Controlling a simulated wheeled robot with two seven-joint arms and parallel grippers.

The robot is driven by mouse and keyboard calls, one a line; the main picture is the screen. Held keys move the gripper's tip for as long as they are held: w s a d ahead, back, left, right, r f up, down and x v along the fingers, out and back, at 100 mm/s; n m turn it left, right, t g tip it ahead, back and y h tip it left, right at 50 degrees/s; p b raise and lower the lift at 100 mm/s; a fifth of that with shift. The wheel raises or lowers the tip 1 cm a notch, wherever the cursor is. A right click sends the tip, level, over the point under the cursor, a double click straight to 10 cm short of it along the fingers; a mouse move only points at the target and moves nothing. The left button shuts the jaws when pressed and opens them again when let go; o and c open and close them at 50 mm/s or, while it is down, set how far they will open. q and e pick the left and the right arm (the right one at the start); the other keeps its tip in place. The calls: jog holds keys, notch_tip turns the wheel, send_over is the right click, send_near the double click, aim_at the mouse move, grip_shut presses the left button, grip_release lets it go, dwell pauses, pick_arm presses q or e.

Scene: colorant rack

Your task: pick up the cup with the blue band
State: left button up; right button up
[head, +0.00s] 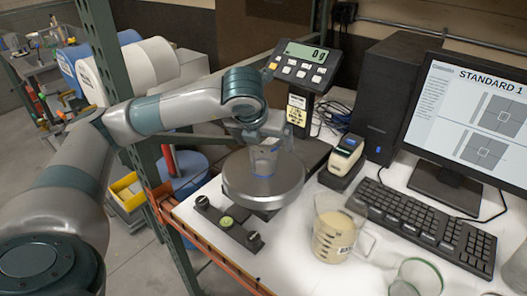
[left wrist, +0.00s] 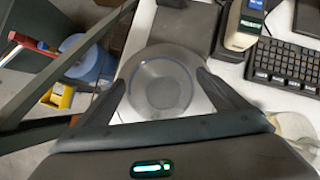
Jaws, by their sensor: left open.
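The cup with the blue band (head: 263,162) is clear and stands upright on the round metal pan (head: 245,188) of a scale. In the left wrist view I look down into the cup (left wrist: 162,92), seen as a round shape with a faint bluish ring on the pan (left wrist: 135,66). My left gripper (head: 266,143) is open above the cup, its fingers partly covering the cup's upper part in the head view. In the left wrist view the fingers (left wrist: 161,80) lie either side of the cup; I cannot tell whether they touch it. My right gripper is not in view.
The scale display (head: 305,52) reads 0 g on a post behind the pan. A beaker (head: 333,238) with tan contents and a green-rimmed glass (head: 416,280) stand to the right. A small handheld device (head: 345,155), keyboard (head: 425,222) and monitor (head: 470,120) fill the right. A green rack post (head: 112,62) stands left.

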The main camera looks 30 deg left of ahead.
aim_at(266, 146)
pick_arm(q)
jog(key=p+x, duration=0.1)
jog(key=x, duration=0.2)
jog(key=shift+p, duration=0.3)
jog(key=shift+w+a+f, duration=0.1)
jog(key=shift+w+f, duration=0.05)
jog(key=shift+f, duration=0.25)
jog(key=c, duration=1.1)
jog(key=shift+c, duration=0.4)
jog(key=shift+r, duration=0.15)
